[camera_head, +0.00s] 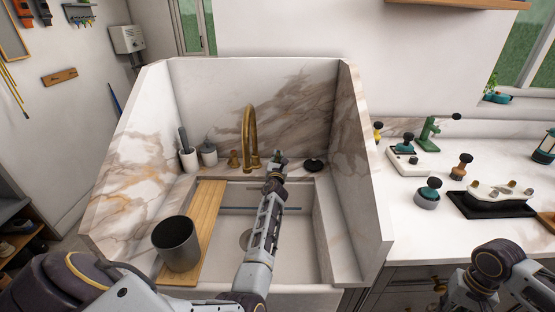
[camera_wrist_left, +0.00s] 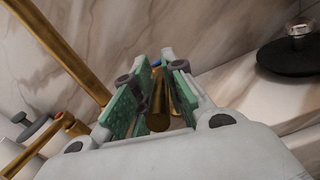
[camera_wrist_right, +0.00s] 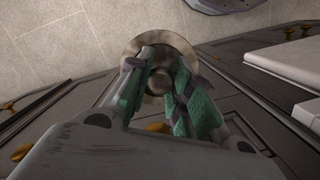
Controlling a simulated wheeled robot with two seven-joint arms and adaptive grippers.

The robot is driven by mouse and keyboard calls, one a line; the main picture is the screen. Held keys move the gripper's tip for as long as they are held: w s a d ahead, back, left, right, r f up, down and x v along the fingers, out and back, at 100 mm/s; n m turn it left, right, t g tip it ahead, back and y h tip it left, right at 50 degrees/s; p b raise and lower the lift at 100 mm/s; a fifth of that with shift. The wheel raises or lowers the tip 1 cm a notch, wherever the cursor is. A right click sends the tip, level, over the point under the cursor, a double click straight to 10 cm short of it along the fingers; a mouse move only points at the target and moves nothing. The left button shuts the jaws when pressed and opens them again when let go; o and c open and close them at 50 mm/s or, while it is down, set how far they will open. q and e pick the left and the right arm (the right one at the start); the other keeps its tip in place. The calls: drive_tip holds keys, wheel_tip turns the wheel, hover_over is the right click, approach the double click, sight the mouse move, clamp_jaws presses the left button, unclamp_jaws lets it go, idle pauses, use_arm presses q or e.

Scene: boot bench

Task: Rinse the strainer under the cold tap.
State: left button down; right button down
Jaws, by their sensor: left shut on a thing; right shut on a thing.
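My left gripper (camera_head: 279,163) reaches over the sink to the right of the brass spout (camera_head: 248,130). In the left wrist view its green-padded fingers (camera_wrist_left: 155,80) are shut on the brass cold tap handle (camera_wrist_left: 159,105), with a bit of blue just beyond it. In the right wrist view my right gripper (camera_wrist_right: 158,90) is shut on the dark knob of a round, pale metal strainer (camera_wrist_right: 170,43). Its fingers hide part of the strainer. It is held outside the sink, near the cabinet fronts. The head view does not show the strainer. I see no water running.
The sink basin (camera_head: 235,215) has marble side walls. A wooden board (camera_head: 208,215) with a grey bucket (camera_head: 177,243) lies across its left side. A black round stopper (camera_head: 314,165) sits on the back ledge. The right counter (camera_head: 405,215) holds several knobbed tools.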

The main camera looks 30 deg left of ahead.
drive_tip(key=shift+f, duration=0.1)
use_arm(q)
drive_tip(key=shift+w+d+f+n+g+y+b, duration=0.2)
drive_tip(key=shift+n+g+y+b, duration=0.5)
drive_tip(key=shift+b, duration=1.05)
use_arm(e)
drive_tip(key=shift+w+d+f, duration=0.1)
drive_tip(key=shift+d+f, duration=0.05)
drive_tip(key=shift+f, duration=0.65)
drive_tip(key=shift+d+f, duration=0.1)
drive_tip(key=shift+f, duration=0.7)
use_arm(q)
drive_tip(key=shift+w+d+r+n+g+y+b, duration=0.1)
drive_tip(key=shift+w+d+n+g+y+b, duration=0.1)
drive_tip(key=shift+n+g+y+b, duration=0.35)
drive_tip(key=shift+w+d+n+g+y+b, duration=0.15)
drive_tip(key=shift+n+y+b, duration=0.1)
drive_tip(key=shift+y+b, duration=0.45)
use_arm(e)
drive_tip(key=shift+f, duration=1.3)
use_arm(q)
drive_tip(key=shift+s, duration=0.1)
drive_tip(key=c, duration=1.5)
unclamp_jaws()
drive_tip(key=shift+o, duration=0.2)
drive_tip(key=shift+r, duration=0.2)
wheel_tip(320, 180, up, 10)
drive_tip(key=shift+f, duration=0.15)
